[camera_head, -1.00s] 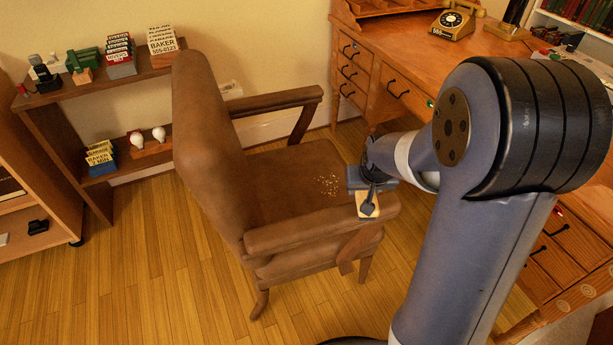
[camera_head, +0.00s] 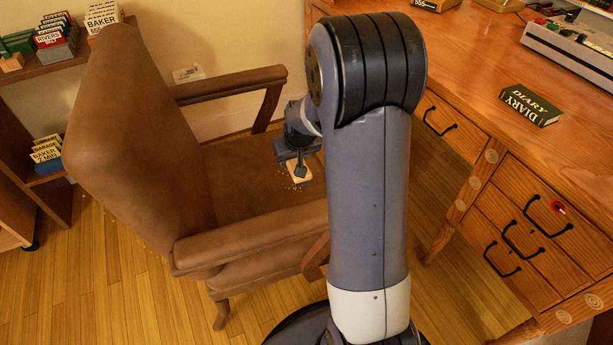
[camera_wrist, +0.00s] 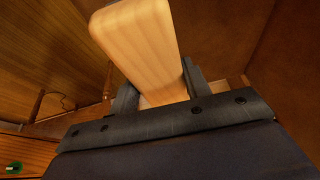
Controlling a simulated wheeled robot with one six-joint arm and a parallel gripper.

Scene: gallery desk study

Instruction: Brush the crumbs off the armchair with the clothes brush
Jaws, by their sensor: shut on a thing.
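The brown armchair (camera_head: 140,130) stands left of my arm, its seat open toward the desk. My gripper (camera_head: 300,172) is over the front part of the seat, shut on the clothes brush (camera_head: 298,168), whose pale wooden body shows below the jaws. In the wrist view the brush (camera_wrist: 140,45) is a light wood block between the two fingers (camera_wrist: 155,98). A few pale crumbs (camera_head: 290,187) show on the seat beside the brush. The brush's bristles are hidden, and I cannot tell whether they touch the seat.
A wooden desk (camera_head: 470,60) with drawers stands at the right, a diary (camera_head: 530,105) on its top. The near armrest (camera_head: 250,235) and far armrest (camera_head: 230,84) bound the seat. A low shelf with card boxes (camera_head: 55,40) is behind the chair. Floor is clear at front left.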

